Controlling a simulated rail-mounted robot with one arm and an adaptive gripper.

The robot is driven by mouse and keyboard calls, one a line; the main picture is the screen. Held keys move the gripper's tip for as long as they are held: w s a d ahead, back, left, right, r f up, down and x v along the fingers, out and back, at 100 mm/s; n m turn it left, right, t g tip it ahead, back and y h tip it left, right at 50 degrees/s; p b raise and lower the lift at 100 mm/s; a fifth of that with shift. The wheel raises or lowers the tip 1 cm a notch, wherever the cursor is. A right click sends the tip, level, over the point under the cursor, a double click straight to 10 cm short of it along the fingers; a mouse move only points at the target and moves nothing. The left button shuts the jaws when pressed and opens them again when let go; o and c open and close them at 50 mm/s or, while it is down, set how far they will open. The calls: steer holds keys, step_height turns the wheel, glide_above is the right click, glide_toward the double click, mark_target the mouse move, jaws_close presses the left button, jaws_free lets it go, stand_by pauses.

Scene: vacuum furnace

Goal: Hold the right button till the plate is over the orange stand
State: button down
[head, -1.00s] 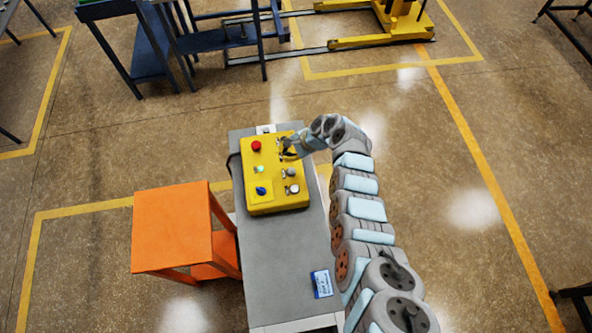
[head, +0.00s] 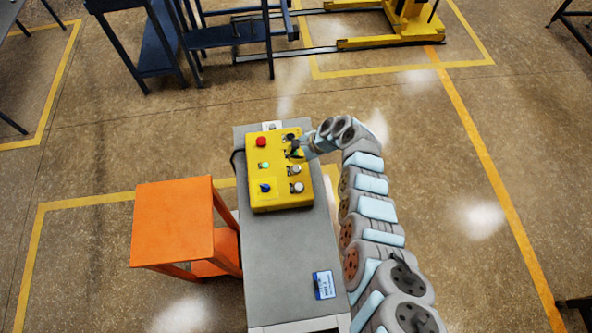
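The yellow control box (head: 281,202) lies on a grey cabinet top. It has a red button (head: 261,142), a small green light (head: 264,165), a blue knob (head: 265,188) and two pale buttons (head: 296,170) (head: 297,187) on its right side. My gripper (head: 294,152) is at the box's upper right, just above the pale buttons in the picture; its fingers are small and dark, and I cannot tell whether it touches a button. The orange stand (head: 172,222) is left of the cabinet, its top bare. I cannot make out the plate.
The grey cabinet (head: 285,265) carries a blue-and-white label (head: 323,284). Dark blue metal frames (head: 240,50) and a yellow wheeled frame on rails (head: 390,40) stand at the back. Open floor lies to the right of my arm.

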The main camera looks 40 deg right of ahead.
mark_target(293, 167)
steer(key=shift+f+b, duration=2.3)
steer(key=shift+f, duration=0.6)
steer(key=shift+f, duration=0.1)
steer(key=shift+f+b, duration=0.3)
